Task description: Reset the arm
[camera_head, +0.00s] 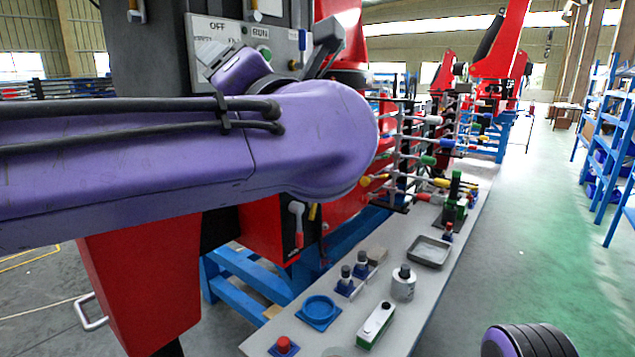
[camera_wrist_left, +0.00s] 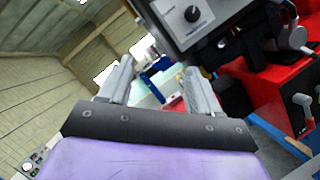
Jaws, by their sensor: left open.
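In the left wrist view the panel (camera_wrist_left: 180,38) has a black knob (camera_wrist_left: 193,13). My left gripper (camera_head: 268,55) is in front of the panel. Its two grey fingers also show in the left wrist view (camera_wrist_left: 158,85), spread apart with nothing between them. I cannot tell whether a finger touches the panel. My right gripper is not in view.
A narrow grey bench (camera_head: 340,320) runs away to the right. It carries a red button on a blue base (camera_head: 284,346), a blue ring holder (camera_head: 319,310), a metal cylinder (camera_head: 403,284) and a tray (camera_head: 429,251). Red machines stand behind. The green floor (camera_head: 540,240) at right is clear.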

